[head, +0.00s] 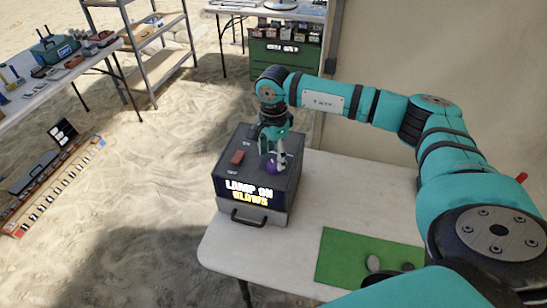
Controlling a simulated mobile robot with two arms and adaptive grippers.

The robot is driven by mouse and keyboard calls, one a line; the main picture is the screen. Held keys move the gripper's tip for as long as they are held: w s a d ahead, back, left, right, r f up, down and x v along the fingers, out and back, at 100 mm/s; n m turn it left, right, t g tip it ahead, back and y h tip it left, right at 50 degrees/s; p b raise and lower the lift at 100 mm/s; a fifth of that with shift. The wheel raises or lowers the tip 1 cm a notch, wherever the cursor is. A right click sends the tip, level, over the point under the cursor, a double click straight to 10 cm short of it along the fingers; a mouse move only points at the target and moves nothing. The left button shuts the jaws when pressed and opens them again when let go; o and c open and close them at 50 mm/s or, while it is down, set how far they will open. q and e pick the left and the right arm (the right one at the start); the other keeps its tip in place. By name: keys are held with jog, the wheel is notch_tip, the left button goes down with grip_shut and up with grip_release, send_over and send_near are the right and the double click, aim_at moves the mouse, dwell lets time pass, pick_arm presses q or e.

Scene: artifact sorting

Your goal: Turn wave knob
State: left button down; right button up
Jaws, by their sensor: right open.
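A dark box (223,190) with a lit sign reading "LAMP ON GLOWS" stands on the left part of the white table. A red switch (237,157) with small labels around it sits on the box top. My right gripper (276,164) points down over the right part of the box top. It is open, with its fingers close to a purple object (272,167). I cannot tell whether they touch it. No part labelled as a wave knob can be read; the gripper hides some of the top. My left gripper is not in view.
A green mat (345,258) with small stones (373,263) lies on the white table (318,190), right of the box. A drawer handle (249,219) juts from the box front. A tool table (60,75) and a shelf rack (160,60) stand at the back left on sand.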

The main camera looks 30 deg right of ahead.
aim_at(274, 164)
jog(key=shift+f, duration=1.6)
jog(key=c, duration=1.1)
